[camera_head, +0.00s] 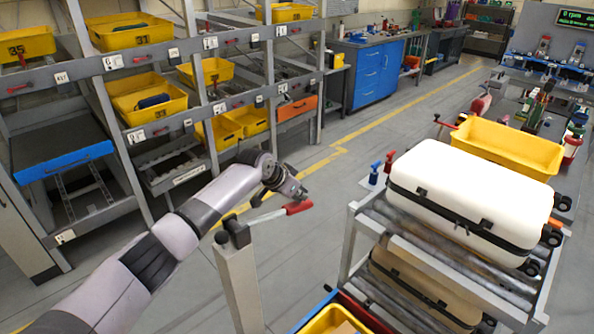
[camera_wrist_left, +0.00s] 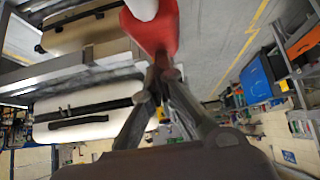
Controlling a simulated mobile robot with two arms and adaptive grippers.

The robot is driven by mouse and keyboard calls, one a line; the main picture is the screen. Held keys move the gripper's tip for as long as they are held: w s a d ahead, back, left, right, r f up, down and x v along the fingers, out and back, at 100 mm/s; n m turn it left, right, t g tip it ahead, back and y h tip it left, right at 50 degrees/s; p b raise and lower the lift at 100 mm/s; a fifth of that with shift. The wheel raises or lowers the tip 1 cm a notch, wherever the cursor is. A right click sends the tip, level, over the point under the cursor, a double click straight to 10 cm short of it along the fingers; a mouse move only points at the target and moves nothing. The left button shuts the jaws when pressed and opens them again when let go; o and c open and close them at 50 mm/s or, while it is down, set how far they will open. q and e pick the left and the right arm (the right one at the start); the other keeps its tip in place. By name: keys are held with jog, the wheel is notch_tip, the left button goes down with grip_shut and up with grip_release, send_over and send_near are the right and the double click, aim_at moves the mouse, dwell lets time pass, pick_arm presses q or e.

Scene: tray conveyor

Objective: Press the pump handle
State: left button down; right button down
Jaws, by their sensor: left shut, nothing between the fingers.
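The pump handle is a pale lever with a red grip (camera_head: 298,207), reaching out to the right from the top of a grey post (camera_head: 238,285). In the left wrist view the red grip (camera_wrist_left: 152,32) is at the top centre, just beyond my fingertips. My left gripper (camera_head: 301,193) is just above the red grip, its fingers together and empty. In the left wrist view the closed fingertips (camera_wrist_left: 162,72) overlap the end of the grip; I cannot tell whether they touch. My right gripper is not in view.
A roller conveyor rack (camera_head: 410,240) right of the post carries a white case (camera_head: 465,195) and a tan case below. A yellow bin (camera_head: 510,148) stands behind. Shelves with yellow bins (camera_head: 130,33) line the left. The floor around the handle is open.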

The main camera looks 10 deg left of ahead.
pick_arm(q)
jog(key=shift+s+f, duration=0.25)
jog(key=shift+f, duration=0.25)
jog(key=r+p, duration=0.3)
jog(key=w+r+p, duration=0.1)
jog(key=r, duration=0.1)
jog(key=shift+d+r+p, duration=0.2)
jog(key=shift+d+p, duration=0.15)
jog(key=shift+p, duration=0.05)
jog(key=shift+s+a+r+b, duration=0.15)
jog(key=shift+a+b, duration=0.1)
jog(key=shift+b, duration=0.45)
jog(key=w+r+b+v, duration=0.1)
jog(key=b+v, duration=0.1)
jog(key=v, duration=0.6)
jog(key=shift+d+r, duration=0.3)
jog(key=shift+r, duration=0.1)
